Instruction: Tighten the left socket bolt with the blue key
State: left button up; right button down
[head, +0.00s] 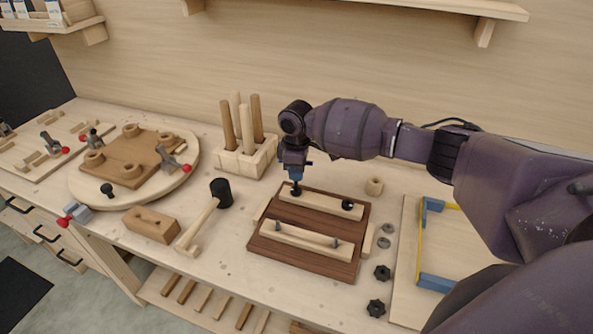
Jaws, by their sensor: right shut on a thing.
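My right gripper (295,164) points straight down over the dark brown board and is shut on the blue key (295,174), of which only small blue parts show. The key's lower end is at the left socket bolt (296,190), a black head on the pale far strip (322,203) of the board. I cannot tell whether the key is seated in the bolt. The right black bolt head (348,205) stands on the same strip, clear of the gripper. My left gripper is out of view.
A mallet (221,193) and a wooden block (151,225) lie left of the board (303,262). A rack of pegs (246,157) stands behind. Black star knobs (383,272) and washers lie to the right, before a blue-cornered frame (435,283). A round turntable (187,187) is far left.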

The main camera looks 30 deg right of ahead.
jog(key=shift+n, duration=1.2)
jog(key=shift+r, duration=2.55)
